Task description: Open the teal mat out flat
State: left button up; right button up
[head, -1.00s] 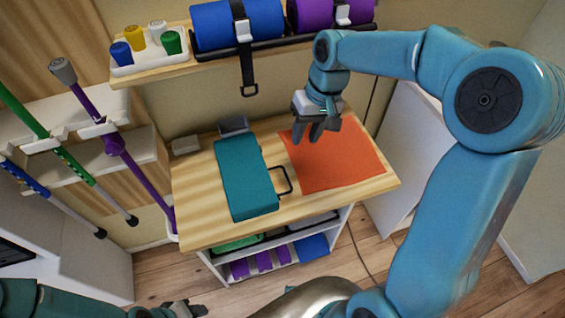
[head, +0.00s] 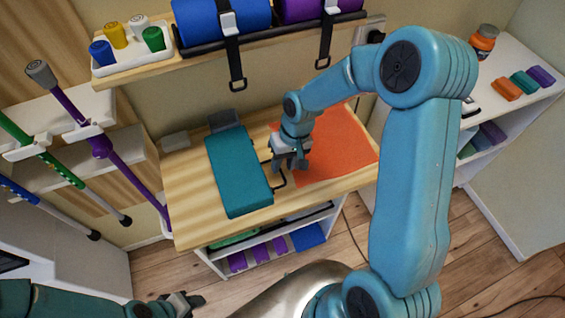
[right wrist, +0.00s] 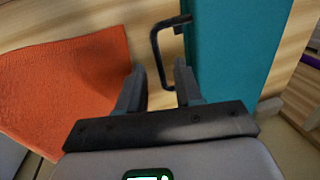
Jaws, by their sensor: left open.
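The teal mat (head: 238,172) lies folded in a thick slab on the wooden table, with a black loop handle (head: 278,178) on its right side. In the right wrist view the mat (right wrist: 232,45) and its handle (right wrist: 157,50) show just beyond my fingers. My right gripper (head: 290,165) is open and empty, close to the handle; in the right wrist view its fingers (right wrist: 160,85) are apart, with the handle's end near the gap. I cannot tell whether they touch it. My left gripper (head: 190,303) is open and empty at the bottom, away from the table.
An orange cloth (head: 335,150) lies flat right of the mat. A grey block (head: 223,118) stands behind the mat. A shelf above holds a blue roll (head: 222,20) and a white tray (head: 130,62) of colored items, with straps hanging down. The wooden tabletop (head: 190,205) is bare left of the mat.

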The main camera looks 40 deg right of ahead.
jog(key=shift+a+f, duration=0.1)
jog(key=shift+f, duration=0.5)
jog(key=shift+s+r, duration=0.1)
jog(key=shift+w, duration=0.2)
jog(key=c, duration=0.5)
grip_shut()
jog(key=shift+s, duration=0.1)
